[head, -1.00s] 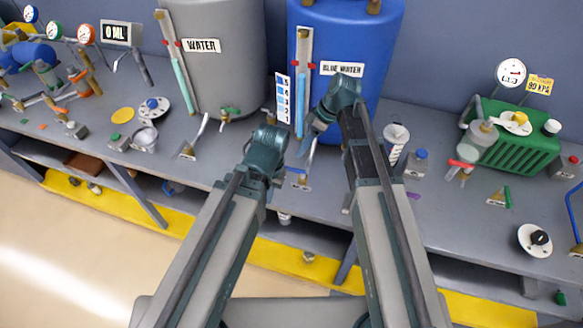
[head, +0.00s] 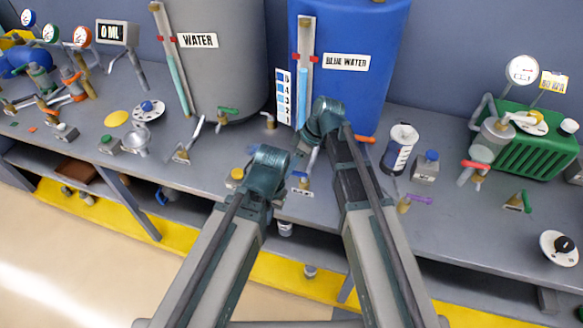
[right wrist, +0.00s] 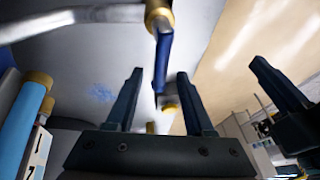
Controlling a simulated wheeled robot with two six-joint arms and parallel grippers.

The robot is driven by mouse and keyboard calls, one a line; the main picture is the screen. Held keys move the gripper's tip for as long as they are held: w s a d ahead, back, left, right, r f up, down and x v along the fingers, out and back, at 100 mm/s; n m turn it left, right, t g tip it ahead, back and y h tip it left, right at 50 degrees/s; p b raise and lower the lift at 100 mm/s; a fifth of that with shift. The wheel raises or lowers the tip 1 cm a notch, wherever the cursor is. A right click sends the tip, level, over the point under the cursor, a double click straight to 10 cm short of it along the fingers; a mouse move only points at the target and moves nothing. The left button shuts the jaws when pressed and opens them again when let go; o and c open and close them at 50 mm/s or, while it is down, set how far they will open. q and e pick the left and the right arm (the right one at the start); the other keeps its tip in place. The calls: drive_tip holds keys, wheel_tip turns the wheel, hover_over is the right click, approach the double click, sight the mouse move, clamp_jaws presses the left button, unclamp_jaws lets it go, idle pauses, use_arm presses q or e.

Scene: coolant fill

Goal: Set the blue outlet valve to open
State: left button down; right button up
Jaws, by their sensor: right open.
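A blue lever (right wrist: 162,60) on a brass fitting (right wrist: 158,14) shows in the right wrist view. Part of a blue handle (head: 300,175) shows in the head view, on a small labelled base in front of the blue tank (head: 352,30). My right gripper (head: 311,148) is over this spot, its tips partly hidden by its wrist. In the right wrist view its two fingers (right wrist: 158,100) are apart, with the lever in line with the gap; contact cannot be judged. My left gripper (head: 268,162) is left of it, its fingers mostly hidden; part of it shows in the right wrist view (right wrist: 280,100).
A level scale (head: 284,97) and sight tube (head: 305,70) stand close behind the right gripper. A graduated beaker (head: 400,150) and a grey block with a blue knob (head: 426,167) stand to its right. The grey WATER tank (head: 215,80) stands behind left.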

drive_tip(key=shift+c, duration=0.2)
clamp_jaws()
idle(1.1)
